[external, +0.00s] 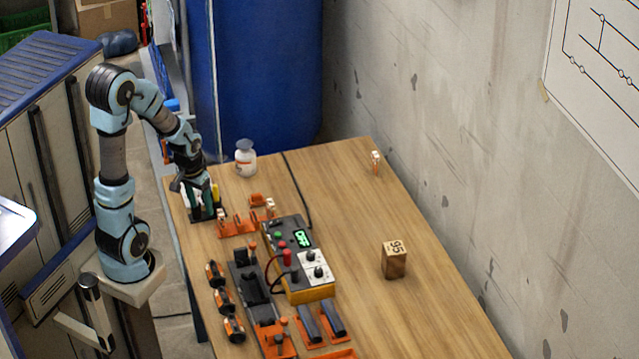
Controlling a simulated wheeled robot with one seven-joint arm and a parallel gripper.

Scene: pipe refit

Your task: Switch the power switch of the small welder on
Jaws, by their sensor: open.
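The small welder (313,290) is a yellow and black box standing near the middle of the wooden table. Its top has a lit green display (302,238) that seems to read OFF, with red and green buttons and black knobs beside it. I cannot tell which control is the power switch at this size. My gripper (190,187) is at the far left edge of the table, up and left of the welder and apart from it. It is open, and its fingertips are hard to make out against a dark holder (207,213) of tools.
A white bottle (246,163) stands at the back. An orange rack (238,228), black clamps (223,299) and a dark fixture (256,290) crowd the welder's left side. A wooden block (395,260) marked 95 stands at right. The table's right half is mostly free, beside a wall.

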